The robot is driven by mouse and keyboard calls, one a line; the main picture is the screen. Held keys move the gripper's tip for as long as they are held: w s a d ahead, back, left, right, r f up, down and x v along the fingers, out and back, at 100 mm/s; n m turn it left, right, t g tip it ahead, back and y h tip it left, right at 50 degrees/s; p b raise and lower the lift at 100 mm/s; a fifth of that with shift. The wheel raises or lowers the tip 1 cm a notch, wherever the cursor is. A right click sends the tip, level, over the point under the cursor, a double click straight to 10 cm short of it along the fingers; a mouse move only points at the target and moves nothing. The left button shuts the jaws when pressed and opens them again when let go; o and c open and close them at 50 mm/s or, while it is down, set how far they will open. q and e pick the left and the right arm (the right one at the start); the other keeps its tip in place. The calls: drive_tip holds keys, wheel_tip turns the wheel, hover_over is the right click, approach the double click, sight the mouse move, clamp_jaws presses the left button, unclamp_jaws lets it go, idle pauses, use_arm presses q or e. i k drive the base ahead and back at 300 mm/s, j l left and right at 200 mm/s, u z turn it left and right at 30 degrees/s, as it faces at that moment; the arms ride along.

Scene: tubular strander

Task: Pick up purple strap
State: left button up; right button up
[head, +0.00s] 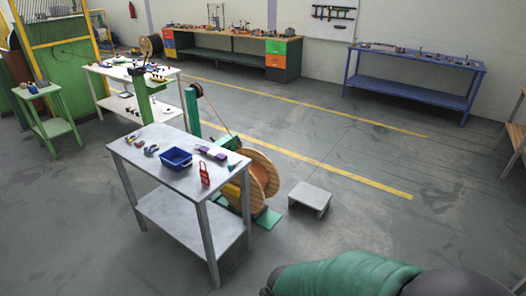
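A small flat item with purple ends and a paler middle (211,152) lies on the top of the grey metal table (205,185). It looks like the purple strap, but it is too small to be sure. It lies behind and to the right of a blue bin (176,160), apart from it. Neither of my grippers is in view.
A red tag-like item (204,174) stands near the table's front edge; several small rolls (150,149) lie at its left. A wooden cable reel (262,178) stands close behind the table. A low grey step (310,197) is to the right.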

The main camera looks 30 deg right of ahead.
sight(214, 153)
drive_tip(key=z, duration=0.55)
drive_tip(key=i, duration=0.55)
drive_tip(key=i+l+u, duration=0.1)
drive_tip(key=i, duration=0.45)
drive_tip(key=i+l+u, duration=0.1)
drive_tip(key=i, duration=0.45)
drive_tip(key=i+l, duration=0.1)
drive_tip(key=i, duration=0.4)
drive_tip(key=i+l+u, duration=0.1)
drive_tip(key=i, duration=0.45)
drive_tip(key=i+j, duration=0.15)
drive_tip(key=i, duration=0.05)
